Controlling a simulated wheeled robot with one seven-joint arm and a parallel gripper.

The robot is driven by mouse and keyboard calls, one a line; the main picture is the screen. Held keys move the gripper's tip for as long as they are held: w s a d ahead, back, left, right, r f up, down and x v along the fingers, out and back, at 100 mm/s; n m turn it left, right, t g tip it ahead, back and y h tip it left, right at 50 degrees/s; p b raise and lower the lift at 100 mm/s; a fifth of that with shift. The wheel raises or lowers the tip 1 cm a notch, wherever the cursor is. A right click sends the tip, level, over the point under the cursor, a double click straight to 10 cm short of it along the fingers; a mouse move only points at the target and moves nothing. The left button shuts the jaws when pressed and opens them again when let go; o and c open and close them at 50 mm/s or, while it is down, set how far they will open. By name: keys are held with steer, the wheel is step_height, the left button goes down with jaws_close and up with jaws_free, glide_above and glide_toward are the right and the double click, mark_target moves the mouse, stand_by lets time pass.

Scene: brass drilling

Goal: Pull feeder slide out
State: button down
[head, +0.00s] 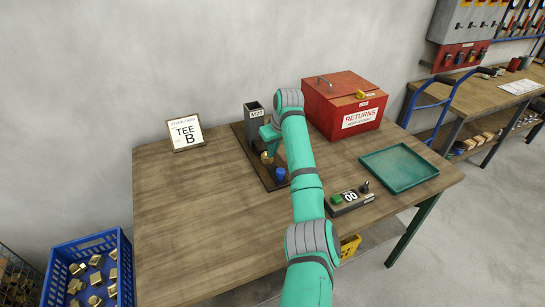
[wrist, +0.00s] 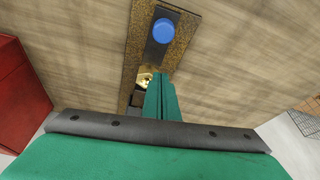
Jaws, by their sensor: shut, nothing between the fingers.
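The feeder has a grey upright magazine (head: 253,121) on a dark base plate (head: 240,135) at the back middle of the bench. Its slide carries a blue round knob (head: 281,174) at the front end; the knob also shows in the wrist view (wrist: 163,31), on a dark bar. A brass piece (head: 266,157) sits between magazine and knob, and is partly visible beside the fingers in the wrist view (wrist: 145,79). My gripper (wrist: 160,80) is shut and empty, its fingers over the feeder behind the knob and apart from it. My arm hides part of the feeder.
A red returns box (head: 343,105) stands close right of the feeder. A green tray (head: 399,168) and a small counter box reading 00 (head: 350,200) lie farther right. A sign card (head: 185,133) stands left. The bench's left half is clear. A blue crate (head: 88,270) holds brass pieces.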

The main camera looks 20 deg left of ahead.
steer(key=v, duration=0.6)
steer(key=shift+s+d+r, duration=0.1)
steer(key=shift+d, duration=0.05)
